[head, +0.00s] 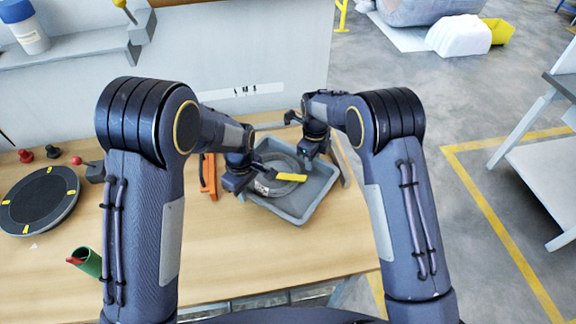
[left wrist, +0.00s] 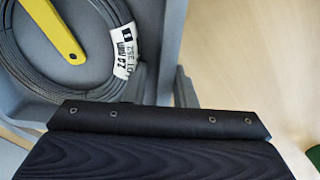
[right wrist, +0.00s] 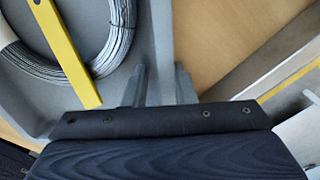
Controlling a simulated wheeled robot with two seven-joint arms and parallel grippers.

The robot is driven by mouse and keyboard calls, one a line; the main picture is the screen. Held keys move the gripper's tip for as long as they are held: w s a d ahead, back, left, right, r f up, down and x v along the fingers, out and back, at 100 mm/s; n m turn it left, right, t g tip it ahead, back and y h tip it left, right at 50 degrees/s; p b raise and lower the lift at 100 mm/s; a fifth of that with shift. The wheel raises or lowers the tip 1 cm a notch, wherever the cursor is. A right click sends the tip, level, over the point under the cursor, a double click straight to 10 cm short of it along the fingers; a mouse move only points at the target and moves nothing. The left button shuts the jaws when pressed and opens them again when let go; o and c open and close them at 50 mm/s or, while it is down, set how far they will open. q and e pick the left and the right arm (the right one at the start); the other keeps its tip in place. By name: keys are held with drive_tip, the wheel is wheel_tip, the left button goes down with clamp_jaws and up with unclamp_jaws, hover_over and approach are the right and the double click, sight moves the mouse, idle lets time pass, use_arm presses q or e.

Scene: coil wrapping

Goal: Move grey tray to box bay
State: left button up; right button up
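The grey tray (head: 299,212) is at the right part of the wooden table. It holds a grey wire coil (left wrist: 108,72) with a white printed tag, and a yellow bar (right wrist: 64,52) lies across the coil.
A black round turntable (head: 40,201) with yellow marks is at the table's left, near red knobs (head: 25,156). An orange tool (head: 208,176) is just left of the tray. A grey panel stands behind; open floor is right.

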drive_tip(key=shift+r, duration=0.25)
use_arm(q)
wheel_tip(320, 180, up, 12)
use_arm(e)
wheel_tip(320, 180, up, 12)
drive_tip(key=shift+f, duration=0.25)
idle(0.4)
